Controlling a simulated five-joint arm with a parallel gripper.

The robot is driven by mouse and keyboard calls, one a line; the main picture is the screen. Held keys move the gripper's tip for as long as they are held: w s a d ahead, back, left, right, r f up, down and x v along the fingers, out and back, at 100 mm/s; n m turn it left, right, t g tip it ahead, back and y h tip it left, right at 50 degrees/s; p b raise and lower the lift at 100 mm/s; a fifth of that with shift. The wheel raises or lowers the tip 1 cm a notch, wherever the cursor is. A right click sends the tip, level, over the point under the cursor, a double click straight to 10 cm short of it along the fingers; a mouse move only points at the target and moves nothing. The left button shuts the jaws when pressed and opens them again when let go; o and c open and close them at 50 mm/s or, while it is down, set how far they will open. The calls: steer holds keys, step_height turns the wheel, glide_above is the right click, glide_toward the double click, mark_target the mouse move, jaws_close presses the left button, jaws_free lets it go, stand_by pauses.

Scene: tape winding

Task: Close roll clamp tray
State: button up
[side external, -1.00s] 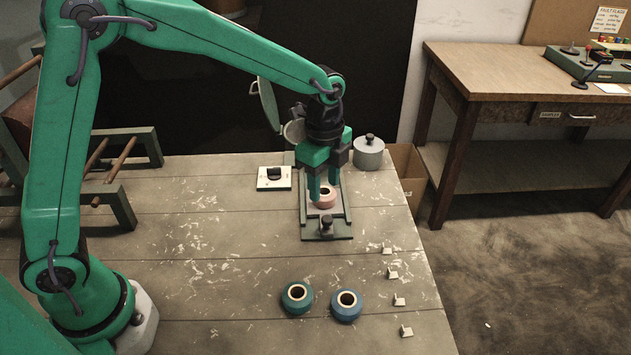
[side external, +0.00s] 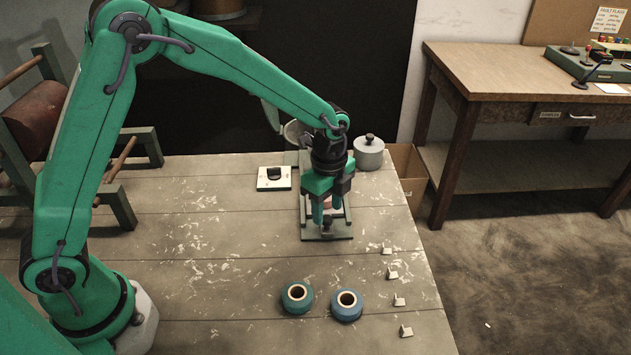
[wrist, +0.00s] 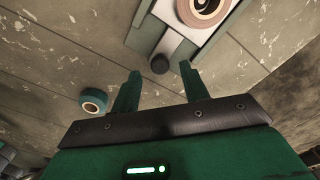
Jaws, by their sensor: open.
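The roll clamp tray (side external: 309,233) is a grey-green frame with a pale bed on the table, right of centre. A pink tape roll (wrist: 203,10) sits in it, mostly hidden behind my gripper in the side view. A dark knob (side external: 327,224) stands at the tray's near end; it also shows in the wrist view (wrist: 159,64). My gripper (side external: 328,222) points down over the near end of the tray, its fingers on either side of the knob in the side view. The fingers (wrist: 157,84) are apart and hold nothing. I cannot tell whether they touch the knob.
A teal roll (side external: 296,308) and a blue roll (side external: 346,316) stand near the front. Several small white tabs (side external: 392,273) line the right edge. A white plate with a black knob (side external: 273,184) lies left of the tray. A grey lidded pot (side external: 369,160) stands behind right.

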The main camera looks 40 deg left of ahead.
steer(key=shift+f, duration=1.15)
steer(key=shift+c, duration=0.3)
jaws_close()
steer(key=w+a, duration=0.9)
steer(key=shift+w+a+r, duration=0.1)
steer(key=shift+w+a, duration=0.2)
steer(key=shift+w, duration=0.05)
steer(key=shift+o, duration=0.3)
jaws_free()
